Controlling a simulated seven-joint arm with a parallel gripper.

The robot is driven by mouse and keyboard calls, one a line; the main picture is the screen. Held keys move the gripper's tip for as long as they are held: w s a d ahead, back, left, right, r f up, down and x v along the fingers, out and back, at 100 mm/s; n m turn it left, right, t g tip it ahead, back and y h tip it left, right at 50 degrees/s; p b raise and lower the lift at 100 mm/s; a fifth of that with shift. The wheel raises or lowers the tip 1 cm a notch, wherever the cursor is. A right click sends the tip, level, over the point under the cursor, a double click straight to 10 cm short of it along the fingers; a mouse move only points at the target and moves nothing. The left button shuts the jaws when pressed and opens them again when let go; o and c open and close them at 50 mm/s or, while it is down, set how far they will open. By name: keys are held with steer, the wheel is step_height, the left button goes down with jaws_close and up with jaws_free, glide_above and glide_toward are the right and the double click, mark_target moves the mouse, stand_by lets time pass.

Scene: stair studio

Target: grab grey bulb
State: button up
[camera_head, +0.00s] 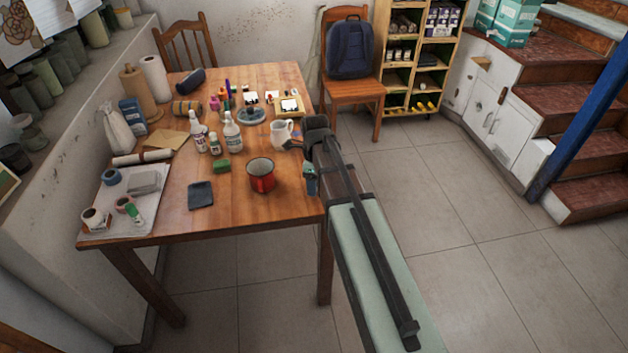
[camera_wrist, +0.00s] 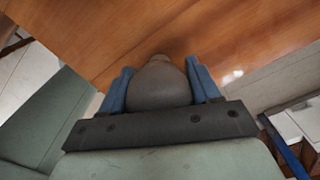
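The grey bulb (camera_wrist: 158,85) shows in the wrist view, rounded and dark grey, with its narrower end pointing away from the palm. My gripper (camera_wrist: 160,78) has its blue fingers on both sides of the bulb, and they look pressed against it with no clear gap. In the head view my gripper (camera_head: 308,178) is at the right edge of the wooden table (camera_head: 235,205). I cannot clearly make out the bulb there, and I cannot tell whether it touches the table.
A red mug (camera_head: 261,175) and a white pitcher (camera_head: 282,132) stand near my gripper. A chair (camera_head: 352,88) stands behind. The floor to the right is clear.

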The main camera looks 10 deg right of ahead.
steer(key=c, duration=0.6)
steer(key=shift+o, duration=0.2)
steer(key=shift+r, duration=0.1)
